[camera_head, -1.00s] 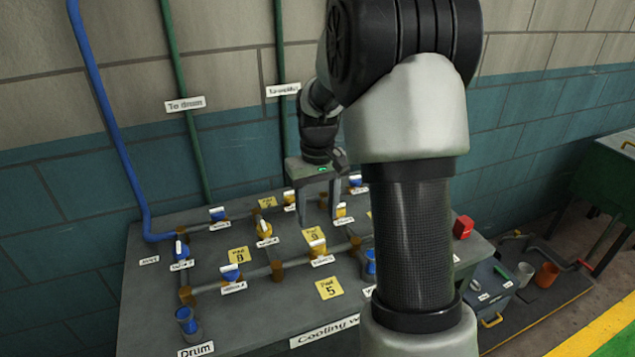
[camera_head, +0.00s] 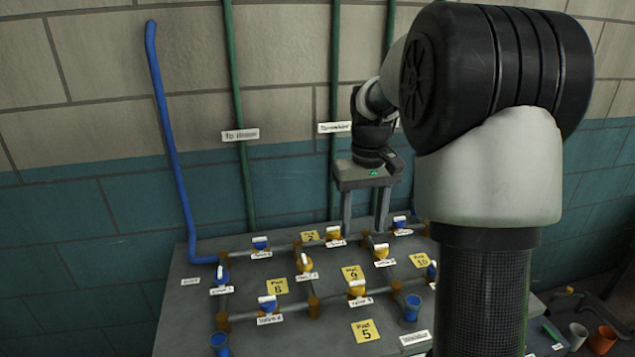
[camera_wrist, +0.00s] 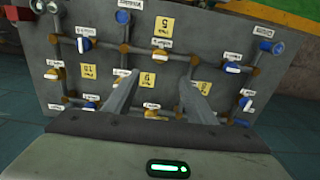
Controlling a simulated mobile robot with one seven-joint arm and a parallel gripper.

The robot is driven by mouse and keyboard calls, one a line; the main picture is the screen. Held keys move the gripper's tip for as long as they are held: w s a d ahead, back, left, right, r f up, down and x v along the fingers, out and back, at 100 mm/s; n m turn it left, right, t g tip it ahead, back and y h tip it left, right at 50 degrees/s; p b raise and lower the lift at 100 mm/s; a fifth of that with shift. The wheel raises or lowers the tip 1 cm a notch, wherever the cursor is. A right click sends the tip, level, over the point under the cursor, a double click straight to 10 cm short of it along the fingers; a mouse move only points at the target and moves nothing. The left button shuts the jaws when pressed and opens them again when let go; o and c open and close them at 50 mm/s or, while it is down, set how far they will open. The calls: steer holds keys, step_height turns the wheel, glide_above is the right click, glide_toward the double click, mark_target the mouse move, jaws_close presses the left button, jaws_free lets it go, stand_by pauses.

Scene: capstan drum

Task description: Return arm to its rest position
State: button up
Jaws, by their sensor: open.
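My gripper (camera_head: 364,232) is open and empty, its two grey fingers pointing down over the back part of a grey pipe board (camera_head: 185,325). In the wrist view, the fingers of my gripper (camera_wrist: 160,86) spread apart over the board (camera_wrist: 45,30), with nothing between them. No finger visibly grips a valve or pipe; the exact height above the board is hard to tell. My arm rises in the right of the head view and hides the board's right side.
The board carries pipes, blue valves (camera_head: 267,303), yellow valves (camera_head: 304,263) and yellow pads such as Pad 5 (camera_head: 365,331). A blue pipe (camera_head: 171,130) and green pipes (camera_head: 239,110) run up the wall close behind. An orange cup (camera_head: 603,339) stands at lower right.

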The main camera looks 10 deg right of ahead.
steer(key=s+a+r+t+p, duration=0.2)
steer(key=s+a+r, duration=0.1)
steer(key=s, duration=0.4)
steer(key=s+a+r+t+p, duration=0.1)
steer(key=s+a+r+p, duration=0.1)
steer(key=s+r, duration=0.4)
steer(key=s+a+r+t+p, duration=0.2)
steer(key=s+a+r, duration=0.3)
steer(key=s, duration=0.5)
steer(key=shift+t, duration=0.3)
